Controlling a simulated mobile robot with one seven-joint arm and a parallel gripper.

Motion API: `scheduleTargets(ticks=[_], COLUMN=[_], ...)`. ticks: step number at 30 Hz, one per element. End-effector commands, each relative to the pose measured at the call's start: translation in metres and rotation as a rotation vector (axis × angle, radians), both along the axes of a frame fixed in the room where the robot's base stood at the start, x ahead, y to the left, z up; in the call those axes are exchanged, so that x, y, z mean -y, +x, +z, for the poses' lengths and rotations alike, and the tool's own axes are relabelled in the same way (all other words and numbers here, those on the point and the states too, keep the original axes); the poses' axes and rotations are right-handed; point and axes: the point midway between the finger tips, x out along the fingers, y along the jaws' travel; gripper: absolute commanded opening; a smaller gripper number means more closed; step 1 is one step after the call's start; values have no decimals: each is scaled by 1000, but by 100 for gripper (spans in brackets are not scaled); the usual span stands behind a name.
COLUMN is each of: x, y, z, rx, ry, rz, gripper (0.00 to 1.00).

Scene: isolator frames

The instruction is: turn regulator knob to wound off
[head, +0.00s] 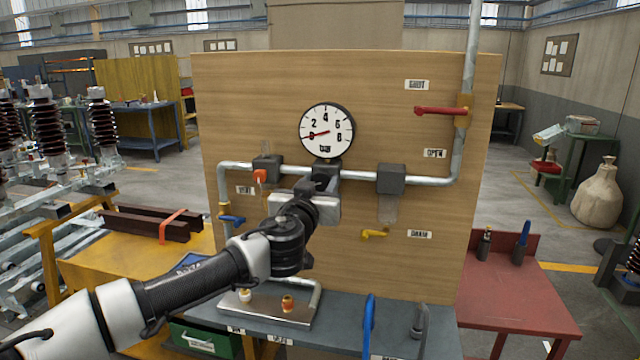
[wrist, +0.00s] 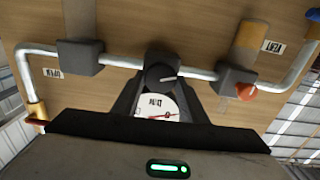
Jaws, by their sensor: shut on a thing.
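The dark regulator knob (wrist: 160,76) sits on the pipe under the gauge. A white line on its face points right in the wrist view. My gripper (wrist: 160,84) is shut on the knob, one finger at each side. In the head view my gripper (head: 322,182) covers the knob. The gauge also shows between my fingers in the wrist view (wrist: 157,106), upside down and partly hidden.
The wooden panel (head: 250,90) also carries a red lever (head: 440,110) lying level, a blue lever (head: 232,219), an orange knob (head: 260,176) and a yellow drain lever (head: 375,235). A blue hose (head: 369,325) rises from the bench front.

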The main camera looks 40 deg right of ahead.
Motion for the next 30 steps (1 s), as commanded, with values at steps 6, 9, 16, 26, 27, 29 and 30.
scheduleTargets(ticks=[6,9,16,26,27,29,30], x=[0,-1,-1,-2,-2,-2,-3], y=[0,0,1,2,2,3,3], z=[1,0,1,0,0,0,0], rx=[-69,-124,-282,-522,-550,-593,-621], ry=[-58,-104,-241,-446,-471,-508,-532], rz=[-1,0,0,0,0,0,1], gripper=[16,16,16,16,16,16,16])
